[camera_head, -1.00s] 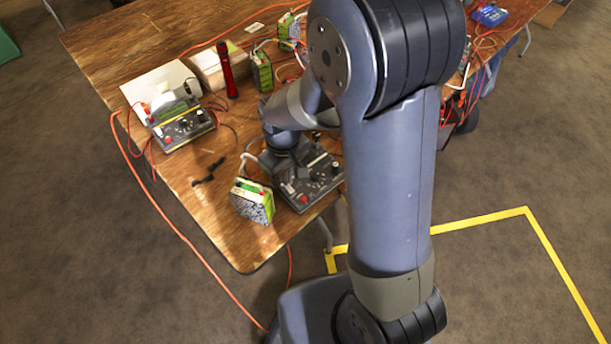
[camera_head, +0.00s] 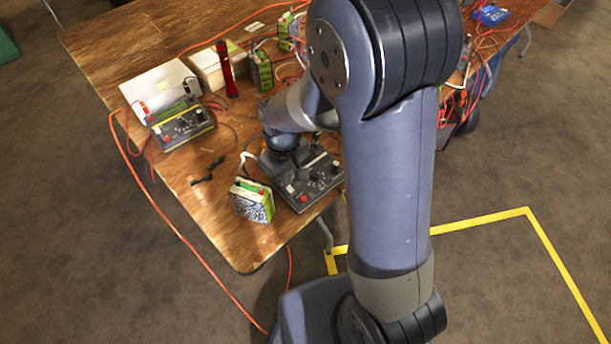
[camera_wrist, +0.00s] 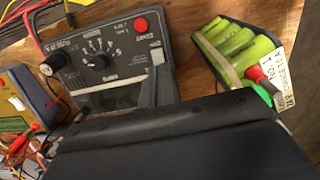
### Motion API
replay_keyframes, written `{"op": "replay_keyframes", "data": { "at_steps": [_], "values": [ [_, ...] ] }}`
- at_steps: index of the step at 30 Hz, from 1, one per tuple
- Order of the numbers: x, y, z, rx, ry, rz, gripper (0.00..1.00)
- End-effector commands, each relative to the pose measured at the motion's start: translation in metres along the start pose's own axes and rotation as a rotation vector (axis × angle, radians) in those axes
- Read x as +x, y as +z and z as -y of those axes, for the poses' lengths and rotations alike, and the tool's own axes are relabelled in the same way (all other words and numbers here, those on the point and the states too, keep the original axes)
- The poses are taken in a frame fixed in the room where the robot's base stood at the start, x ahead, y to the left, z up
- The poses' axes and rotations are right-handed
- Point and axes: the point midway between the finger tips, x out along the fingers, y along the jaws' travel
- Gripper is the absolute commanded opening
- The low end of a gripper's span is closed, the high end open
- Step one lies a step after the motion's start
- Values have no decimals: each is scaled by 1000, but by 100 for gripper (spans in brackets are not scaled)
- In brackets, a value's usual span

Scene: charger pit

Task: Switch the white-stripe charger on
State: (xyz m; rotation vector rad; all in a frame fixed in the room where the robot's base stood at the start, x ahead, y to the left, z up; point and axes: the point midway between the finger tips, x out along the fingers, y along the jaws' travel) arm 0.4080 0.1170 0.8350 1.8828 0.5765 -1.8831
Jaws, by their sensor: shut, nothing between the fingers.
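A dark grey charger (camera_head: 318,182) with a red button and black knobs sits near the table's front corner. The wrist view shows its panel (camera_wrist: 118,42), with the red button at upper right, a dial in the middle and a black knob at left. A second charger (camera_head: 184,126), with a yellowish front edge, stands to the left. My gripper (camera_head: 287,163) is shut and empty, over the rear left part of the near charger. I cannot tell whether it touches. In the wrist view, a dark body across the bottom hides the charger's lower part.
A green battery pack (camera_head: 252,200) stands left of the near charger; it also shows in the wrist view (camera_wrist: 232,50). A red torch (camera_head: 226,70) stands upright farther back. Orange cables lie across the wooden table (camera_head: 110,50). Small black pieces (camera_head: 207,172) lie between the chargers.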

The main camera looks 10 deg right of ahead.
Motion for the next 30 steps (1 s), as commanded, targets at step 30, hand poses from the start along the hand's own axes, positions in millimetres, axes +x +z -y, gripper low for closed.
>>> {"op": "replay_keyframes", "data": {
  "at_steps": [30],
  "values": [
    [-31,0,0,0,0,0,0]
  ]
}}
